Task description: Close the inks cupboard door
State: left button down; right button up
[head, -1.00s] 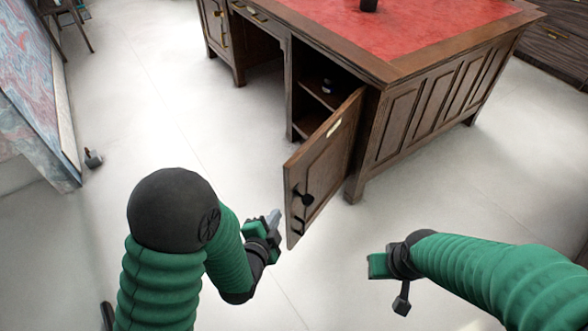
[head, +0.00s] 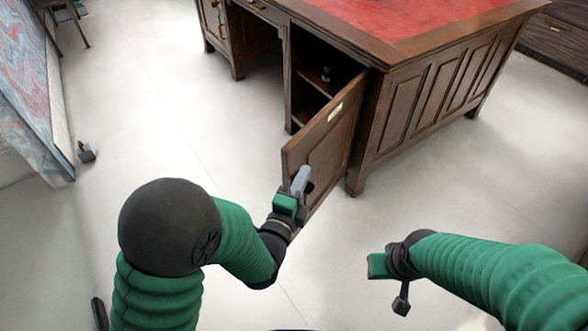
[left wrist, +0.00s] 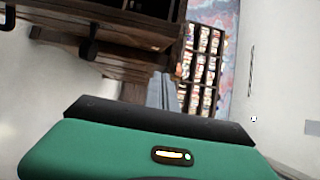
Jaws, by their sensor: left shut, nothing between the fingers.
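The cupboard door (head: 327,140) of the wooden desk stands swung wide open, with a small light label near its top. The open cupboard (head: 312,98) behind it has shelves, and a small dark object stands on the upper shelf. My left gripper (head: 301,181) is shut and empty, in front of the door's lower outer part, and it hides the door's handle area. I cannot tell whether it touches the door.
The desk (head: 425,110) has a red leather top (head: 410,22). A marbled panel (head: 30,85) stands at the left with a small dark object (head: 86,152) beside it. The pale floor between is clear. The left wrist view shows a rack of small bottles (left wrist: 203,65).

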aim_at(293, 159)
pick_arm(q)
jog(key=shift+w+a+r+b, duration=0.1)
jog(key=shift+w+a+b, duration=0.3)
jog(key=shift+w, duration=0.5)
jog(key=shift+w+a+f+b, duration=0.1)
jog(key=shift+w+a+b, duration=0.2)
jog(key=shift+w, duration=0.55)
jog(key=shift+w+a+r+b, duration=0.1)
jog(key=shift+w+a+b, duration=0.3)
jog(key=shift+w, duration=0.5)
jog(key=shift+a, duration=0.15)
